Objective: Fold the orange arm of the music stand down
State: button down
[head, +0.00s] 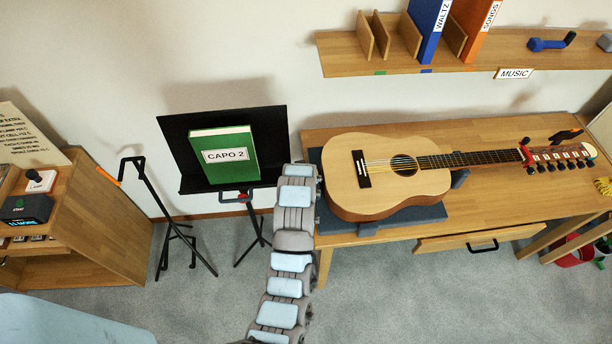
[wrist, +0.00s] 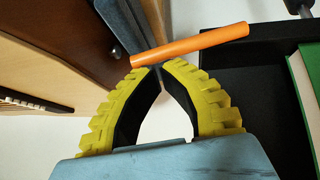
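The black music stand (head: 173,140) stands against the wall and holds a green "CAPO 2" book (head: 223,152). A small orange-red part (head: 240,197) shows below its ledge; I cannot tell whether it is the arm. In the wrist view the orange arm (wrist: 190,44) is a straight bar lying crosswise just past my fingertips, slightly tilted. My gripper (wrist: 161,68) has yellow ribbed fingers with the tips nearly together and nothing seen held between them. I cannot tell whether the tips touch the bar. In the head view my arm hides the gripper.
A guitar (head: 385,205) lies on a grey support on the wooden table (head: 320,132), just right of my arm. A black stand (head: 150,185) and a wooden cabinet (head: 100,225) are at left. The book also shows at the right of the wrist view (wrist: 303,95).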

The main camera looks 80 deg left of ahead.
jog(key=shift+r, duration=0.1)
jog(key=shift+s+r, duration=0.1)
jog(key=shift+r, duration=1.05)
jog(key=s+a+r+v, duration=0.1)
jog(key=a+v, duration=0.1)
jog(key=v, duration=1)
jog(key=shift+b, duration=0.4)
